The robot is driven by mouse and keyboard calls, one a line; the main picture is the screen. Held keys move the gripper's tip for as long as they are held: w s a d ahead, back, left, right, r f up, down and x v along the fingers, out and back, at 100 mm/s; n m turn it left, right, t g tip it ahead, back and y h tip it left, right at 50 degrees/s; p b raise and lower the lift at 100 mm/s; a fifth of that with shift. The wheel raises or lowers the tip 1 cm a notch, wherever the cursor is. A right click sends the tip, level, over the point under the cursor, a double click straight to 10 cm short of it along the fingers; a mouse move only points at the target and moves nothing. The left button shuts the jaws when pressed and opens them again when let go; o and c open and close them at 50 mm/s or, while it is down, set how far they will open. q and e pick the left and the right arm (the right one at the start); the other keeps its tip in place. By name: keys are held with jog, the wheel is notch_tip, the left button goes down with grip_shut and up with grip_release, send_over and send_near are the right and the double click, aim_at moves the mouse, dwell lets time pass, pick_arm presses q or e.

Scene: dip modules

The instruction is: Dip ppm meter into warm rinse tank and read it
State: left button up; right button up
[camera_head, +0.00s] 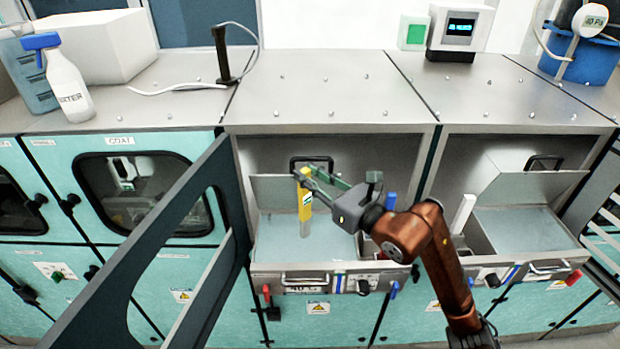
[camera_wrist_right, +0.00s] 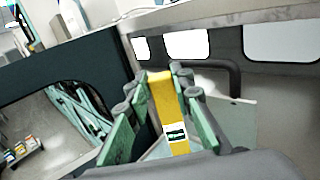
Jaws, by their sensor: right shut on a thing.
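The ppm meter (camera_head: 304,197) is a slim yellow stick with a grey lower end, roughly upright in the head view. My right gripper (camera_head: 310,180) is shut on its upper part. In the right wrist view the meter (camera_wrist_right: 163,100) stands between the green finger pads, with a small dark display on a white patch; its reading is too small to make out. The meter hangs over the left tank (camera_head: 275,244), a metal bay with a pale blue surface. I cannot tell whether its tip touches that surface. My left gripper is not in view.
A second tank (camera_head: 522,232) lies to the right, with a white upright piece (camera_head: 463,213) beside it. A dark open door frame (camera_head: 232,190) stands close to the left of the left tank. A spray bottle (camera_head: 68,88) and a white device (camera_head: 458,32) stand on the counter.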

jog(key=shift+r+p, duration=1.1)
jog(key=shift+r, duration=0.95)
